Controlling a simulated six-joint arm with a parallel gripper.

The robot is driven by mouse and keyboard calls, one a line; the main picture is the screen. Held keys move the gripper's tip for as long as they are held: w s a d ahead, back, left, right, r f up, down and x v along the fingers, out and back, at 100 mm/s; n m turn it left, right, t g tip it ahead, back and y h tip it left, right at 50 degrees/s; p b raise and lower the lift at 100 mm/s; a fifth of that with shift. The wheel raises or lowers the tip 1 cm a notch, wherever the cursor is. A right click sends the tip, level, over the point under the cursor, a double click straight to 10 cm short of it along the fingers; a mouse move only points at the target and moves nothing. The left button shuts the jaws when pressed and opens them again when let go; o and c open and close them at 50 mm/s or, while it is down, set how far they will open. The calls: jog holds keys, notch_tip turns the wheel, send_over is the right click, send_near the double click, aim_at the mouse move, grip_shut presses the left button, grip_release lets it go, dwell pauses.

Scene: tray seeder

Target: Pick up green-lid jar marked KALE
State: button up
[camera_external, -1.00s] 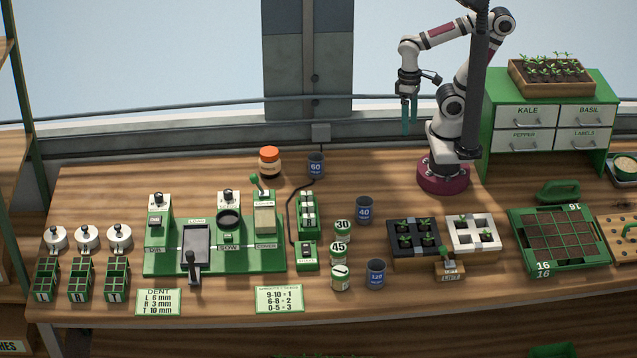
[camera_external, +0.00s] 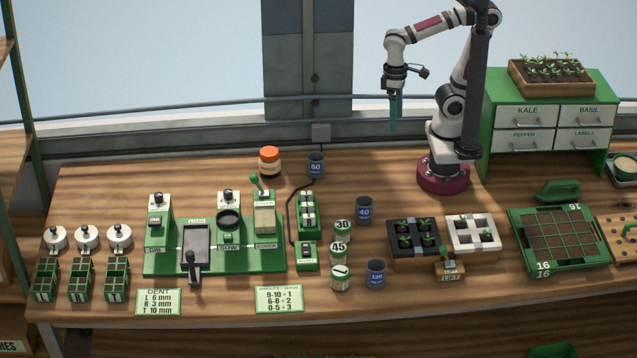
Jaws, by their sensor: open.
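I can make out no green-lid jar marked KALE. The word KALE shows on a white drawer (camera_external: 527,114) of the green cabinet at the right. An orange-lid jar (camera_external: 270,163) stands at the back of the bench; its label is too small to read. My gripper (camera_external: 394,126), with teal fingers, hangs empty and pointing down, high above the back of the bench. It is open, though its fingers overlap from this side. It is up and to the right of the orange-lid jar, apart from everything.
Blue cups marked 60 (camera_external: 316,166), 40 (camera_external: 364,211) and 120 (camera_external: 376,273) stand mid-bench. Green-and-white cans (camera_external: 340,251) stand in a column beside them. A green seeding station (camera_external: 270,258) is left, and seedling trays (camera_external: 414,260) right. Bare wood lies below my gripper.

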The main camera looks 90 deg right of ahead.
jog(key=w+a+r+n, duration=0.2)
jog(key=w+a+n, duration=0.15)
jog(key=w, duration=0.35)
jog(key=w+a+r+n, duration=0.2)
jog(key=w+a, duration=0.3)
jog(key=w, duration=0.2)
jog(key=n+h, duration=0.2)
jog(key=n, duration=0.7)
send_over(342, 271)
notch_tip(342, 271, down, 13)
jog(key=shift+m, duration=0.35)
notch_tip(342, 271, down, 14)
jog(key=shift+r, duration=0.15)
jog(key=shift+f, duration=0.5)
grip_shut()
